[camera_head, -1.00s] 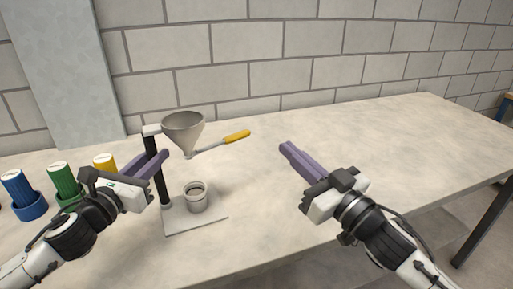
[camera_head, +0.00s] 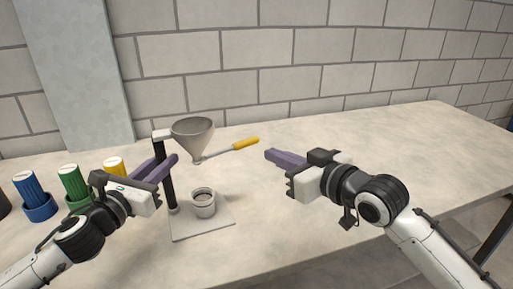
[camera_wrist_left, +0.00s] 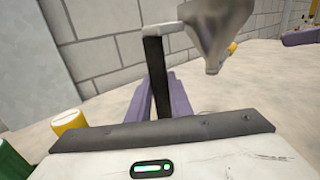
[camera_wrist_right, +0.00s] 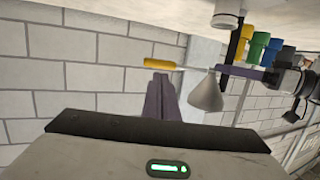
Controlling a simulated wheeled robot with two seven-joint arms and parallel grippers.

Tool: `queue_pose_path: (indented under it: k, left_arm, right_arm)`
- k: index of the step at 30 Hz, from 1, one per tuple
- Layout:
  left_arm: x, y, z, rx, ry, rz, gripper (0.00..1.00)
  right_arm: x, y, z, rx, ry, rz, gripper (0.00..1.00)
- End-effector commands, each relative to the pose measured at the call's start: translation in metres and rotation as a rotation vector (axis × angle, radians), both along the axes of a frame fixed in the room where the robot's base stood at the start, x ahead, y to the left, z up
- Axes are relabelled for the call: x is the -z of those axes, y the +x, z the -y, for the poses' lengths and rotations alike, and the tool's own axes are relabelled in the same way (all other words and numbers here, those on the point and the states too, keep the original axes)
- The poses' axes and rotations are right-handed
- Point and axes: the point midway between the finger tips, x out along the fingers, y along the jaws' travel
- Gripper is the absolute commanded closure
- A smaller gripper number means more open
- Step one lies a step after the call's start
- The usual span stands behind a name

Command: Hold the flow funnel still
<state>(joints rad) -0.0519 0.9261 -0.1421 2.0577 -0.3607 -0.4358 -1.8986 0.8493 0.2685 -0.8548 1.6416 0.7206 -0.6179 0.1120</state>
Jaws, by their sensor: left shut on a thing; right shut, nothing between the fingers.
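The grey flow funnel (camera_head: 192,132) sits at the top of a black stand post (camera_head: 170,190) on a pale base plate (camera_head: 190,232). A grey cup (camera_head: 203,204) stands on the plate below it. A rod with a yellow handle (camera_head: 246,143) extends right from the funnel's outlet. My left gripper (camera_head: 172,160) is shut on the post, its purple fingers on either side of it in the left wrist view (camera_wrist_left: 158,95). My right gripper (camera_head: 270,156) is shut and empty, close to the yellow handle but apart from it. The right wrist view shows the funnel (camera_wrist_right: 206,95) too.
Blue (camera_head: 32,188), green (camera_head: 70,181) and yellow (camera_head: 115,166) cylinders stand in round holders at the table's left, near my left arm. A block wall (camera_head: 330,50) runs behind the table. The right part of the table (camera_head: 400,150) is clear.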

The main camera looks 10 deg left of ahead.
Motion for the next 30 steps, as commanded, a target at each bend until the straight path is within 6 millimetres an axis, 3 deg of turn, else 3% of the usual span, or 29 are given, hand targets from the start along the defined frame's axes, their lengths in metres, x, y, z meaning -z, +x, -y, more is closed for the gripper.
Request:
queue_pose_path:
  k: [6, 12, 30]
  left_arm:
    - [-0.001, 0.000, -0.001, -0.001, 0.001, 0.002, 1.00]
    - [-0.001, 0.000, -0.001, -0.001, 0.001, 0.002, 1.00]
    - [-0.001, 0.000, -0.001, -0.002, 0.001, 0.001, 1.00]
  right_arm:
    - [0.007, 0.027, -0.034, -0.001, 0.002, 0.000, 1.00]
    - [0.013, 0.042, -0.052, 0.000, 0.001, 0.000, 1.00]
    - [0.015, 0.051, -0.061, 0.001, 0.001, 0.000, 1.00]
